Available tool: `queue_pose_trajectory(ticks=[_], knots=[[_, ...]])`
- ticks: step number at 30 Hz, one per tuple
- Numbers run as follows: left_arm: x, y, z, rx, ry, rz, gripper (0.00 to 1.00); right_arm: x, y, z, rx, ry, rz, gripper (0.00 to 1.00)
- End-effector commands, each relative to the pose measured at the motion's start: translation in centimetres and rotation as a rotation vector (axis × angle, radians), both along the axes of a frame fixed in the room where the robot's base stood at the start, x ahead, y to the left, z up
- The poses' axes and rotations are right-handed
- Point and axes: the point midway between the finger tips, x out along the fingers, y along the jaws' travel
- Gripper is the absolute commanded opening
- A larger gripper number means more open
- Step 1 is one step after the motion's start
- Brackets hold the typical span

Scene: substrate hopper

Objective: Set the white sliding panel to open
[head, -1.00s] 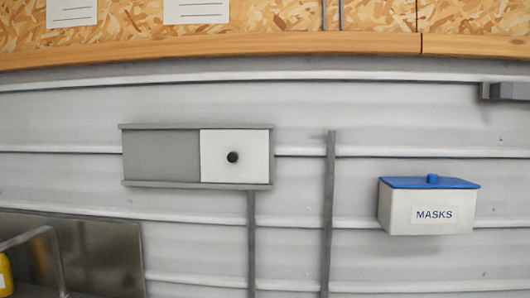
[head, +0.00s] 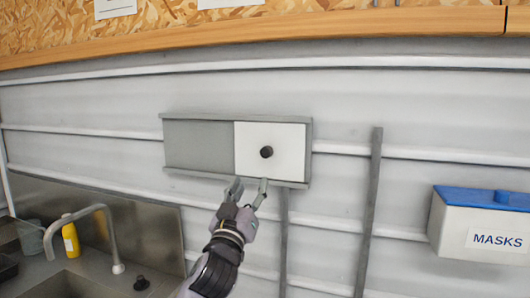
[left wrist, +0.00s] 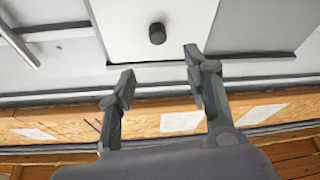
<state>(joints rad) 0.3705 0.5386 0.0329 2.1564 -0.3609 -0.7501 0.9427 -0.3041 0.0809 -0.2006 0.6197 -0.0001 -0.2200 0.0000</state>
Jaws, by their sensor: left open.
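The white sliding panel (head: 285,138) with a round black knob (head: 266,152) sits at the right end of a grey wall frame (head: 197,145). The frame's left part shows a plain grey face. My left gripper (head: 249,186) is open and empty just below the panel, its fingertips near the frame's lower rail and apart from the knob. In the left wrist view the panel (left wrist: 180,20) and knob (left wrist: 157,34) show beyond the two spread fingers (left wrist: 160,75). My right gripper is not in view.
A white MASKS box (head: 480,225) with a blue lid hangs at the right. A grey vertical post (head: 368,210) stands right of the frame. A sink with a tap (head: 108,225) and a yellow bottle (head: 70,237) are at lower left.

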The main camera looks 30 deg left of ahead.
Motion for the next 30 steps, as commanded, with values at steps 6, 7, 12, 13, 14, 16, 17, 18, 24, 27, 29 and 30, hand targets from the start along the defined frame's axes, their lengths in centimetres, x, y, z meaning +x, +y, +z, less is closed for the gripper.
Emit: queue_pose_trajectory(ticks=[6, 7, 12, 13, 14, 16, 17, 18, 24, 27, 29, 30], knots=[[4.1, 1.4, 2.3, 0.001, 0.001, 0.002, 0.46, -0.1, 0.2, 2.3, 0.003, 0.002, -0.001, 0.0], [4.7, 1.6, 2.4, 0.0, 0.0, 0.001, 0.46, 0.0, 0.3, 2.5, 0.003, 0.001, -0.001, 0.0], [7.5, 2.6, 3.6, 0.001, 0.001, 0.002, 0.46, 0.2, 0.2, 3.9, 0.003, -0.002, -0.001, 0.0], [7.9, 2.7, 3.8, 0.001, -0.001, 0.001, 0.46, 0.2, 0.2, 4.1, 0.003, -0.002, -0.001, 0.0], [8.4, 2.9, 3.9, 0.0, 0.001, 0.002, 0.46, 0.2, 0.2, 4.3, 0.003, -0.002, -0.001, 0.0], [9.2, 3.2, 4.3, 0.001, 0.0, 0.0, 0.46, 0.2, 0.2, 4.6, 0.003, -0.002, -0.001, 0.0], [9.5, 3.3, 4.3, 0.0, 0.001, 0.001, 0.46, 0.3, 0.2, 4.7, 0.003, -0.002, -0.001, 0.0], [9.9, 3.4, 4.5, 0.0, 0.0, 0.001, 0.46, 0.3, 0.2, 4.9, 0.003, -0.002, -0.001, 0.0], [11.0, 3.7, 4.7, 0.0, 0.001, 0.0, 0.46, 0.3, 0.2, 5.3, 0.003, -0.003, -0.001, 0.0], [11.2, 3.8, 4.8, 0.001, 0.0, -0.001, 0.46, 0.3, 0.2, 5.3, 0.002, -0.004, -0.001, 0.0], [11.2, 3.8, 4.7, 0.001, 0.001, -0.001, 0.46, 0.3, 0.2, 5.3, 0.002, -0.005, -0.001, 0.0], [11.2, 3.8, 4.7, 0.001, 0.001, -0.001, 0.46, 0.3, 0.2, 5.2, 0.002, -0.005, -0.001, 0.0]])
